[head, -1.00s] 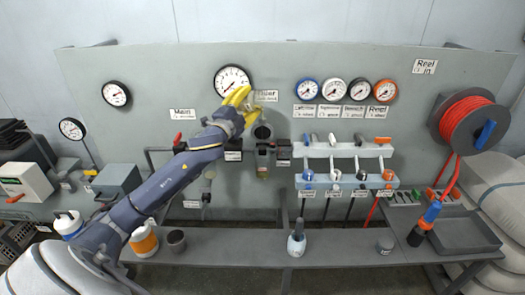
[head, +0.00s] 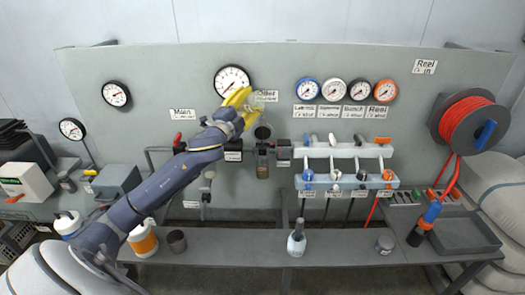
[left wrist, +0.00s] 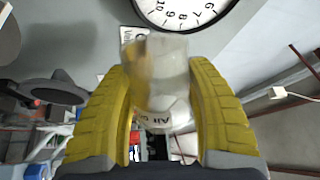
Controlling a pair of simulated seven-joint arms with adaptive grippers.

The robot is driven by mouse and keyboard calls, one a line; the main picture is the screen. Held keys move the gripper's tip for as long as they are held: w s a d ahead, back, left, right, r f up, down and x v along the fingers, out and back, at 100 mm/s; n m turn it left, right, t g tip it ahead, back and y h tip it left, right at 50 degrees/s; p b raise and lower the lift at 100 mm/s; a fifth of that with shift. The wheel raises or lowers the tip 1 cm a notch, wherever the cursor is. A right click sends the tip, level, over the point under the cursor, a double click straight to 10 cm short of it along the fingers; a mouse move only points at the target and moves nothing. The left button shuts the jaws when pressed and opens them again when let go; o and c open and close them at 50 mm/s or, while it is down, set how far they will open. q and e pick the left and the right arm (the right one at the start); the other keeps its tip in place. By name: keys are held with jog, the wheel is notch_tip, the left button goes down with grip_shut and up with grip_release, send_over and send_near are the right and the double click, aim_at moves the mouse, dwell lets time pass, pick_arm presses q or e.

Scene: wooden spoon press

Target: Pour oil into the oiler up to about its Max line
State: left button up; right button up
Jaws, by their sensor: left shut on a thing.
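My left gripper (head: 242,100) is shut on a clear oil bottle (left wrist: 170,75), held between its yellow fingers in front of the panel. The bottle is tilted over sideways, with amber liquid at its left in the left wrist view. In the head view the bottle (head: 268,95) shows just right of the fingers, above the oiler. The oiler (head: 262,165) hangs on the panel below, with brown oil in its clear bowl. A dark round opening or cap (head: 262,132) shows above it. The Max line is too small to make out. My right gripper is not in view.
A large gauge (head: 232,79) is close behind my left gripper. Valves with coloured knobs (head: 345,152) stand to the right. The bench (head: 225,243) below holds a grey cup (head: 177,240), an orange-and-white container (head: 143,241) and a grey-topped bottle (head: 297,240).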

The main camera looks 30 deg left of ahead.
pick_arm(q)
jog(key=shift+m, duration=0.3)
jog(key=shift+w+a+f+m, duration=0.1)
jog(key=shift+a+f+m, duration=0.1)
jog(key=shift+a+m, duration=0.1)
dwell(0.8)
jog(key=shift+h, duration=0.4)
jog(key=n, duration=0.1)
jog(key=n+y, duration=0.1)
jog(key=shift+a+r+n, duration=0.25)
jog(key=shift+r+n, duration=0.05)
jog(key=shift+a+f+n, duration=0.1)
jog(key=shift+f+n, duration=0.15)
jog(key=shift+n, duration=0.25)
dwell(0.5)
